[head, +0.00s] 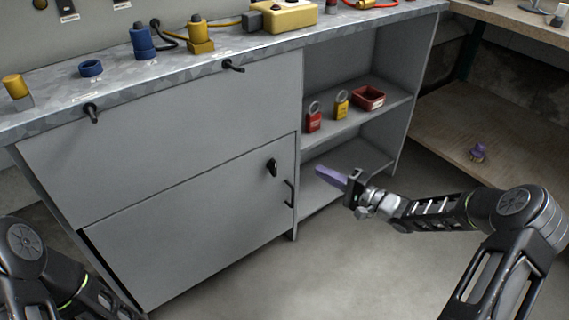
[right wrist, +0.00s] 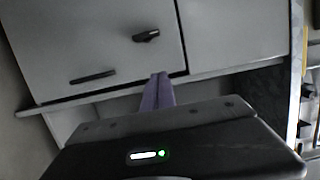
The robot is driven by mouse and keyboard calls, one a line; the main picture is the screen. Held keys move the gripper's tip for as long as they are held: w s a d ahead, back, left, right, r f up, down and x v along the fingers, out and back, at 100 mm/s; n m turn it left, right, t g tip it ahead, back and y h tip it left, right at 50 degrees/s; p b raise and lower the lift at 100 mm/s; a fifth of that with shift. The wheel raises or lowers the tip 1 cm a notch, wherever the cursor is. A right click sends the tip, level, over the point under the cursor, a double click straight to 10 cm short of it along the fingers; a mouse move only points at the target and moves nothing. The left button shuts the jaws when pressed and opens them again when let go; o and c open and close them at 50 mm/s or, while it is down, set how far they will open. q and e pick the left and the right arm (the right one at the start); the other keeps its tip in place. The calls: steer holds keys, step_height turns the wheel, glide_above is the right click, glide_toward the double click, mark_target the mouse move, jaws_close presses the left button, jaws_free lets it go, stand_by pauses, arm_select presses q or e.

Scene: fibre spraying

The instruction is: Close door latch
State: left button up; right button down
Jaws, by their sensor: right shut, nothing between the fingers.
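The grey cabinet door (head: 190,225) is the lower left panel of the workbench. Its small black latch (head: 272,167) sits near the upper right corner and looks roughly upright, in line with the black door handle (head: 290,194) below it. The right wrist view also shows the latch (right wrist: 146,35) and the handle (right wrist: 92,77). My right gripper (head: 325,173) has its purple fingers together, empty, to the right of the latch and apart from it, in front of the open shelves. Its fingers (right wrist: 157,92) point toward the cabinet. My left gripper is out of view.
Open shelves (head: 345,125) hold a red padlock (head: 313,117), a yellow padlock (head: 341,104) and a red bin (head: 368,97). Above the door is a panel with two black hooked handles (head: 92,113). Connectors and a yellow box (head: 283,15) stand on the benchtop. The floor in front is clear.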

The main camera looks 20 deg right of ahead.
mark_target(273, 167)
steer(key=b+x, duration=0.2)
steer(key=x, duration=0.2)
steer(key=b+x, duration=0.1)
steer(key=x, duration=0.4)
steer(key=shift+w+a+f+b, duration=0.2)
steer(key=shift+w+b, duration=0.05)
steer(key=shift+b, duration=0.15)
steer(key=a, duration=0.1)
steer(key=s+a+b, duration=0.1)
steer(key=a, duration=0.1)
steer(key=shift+a+r, duration=0.15)
steer(key=shift+a, duration=0.25)
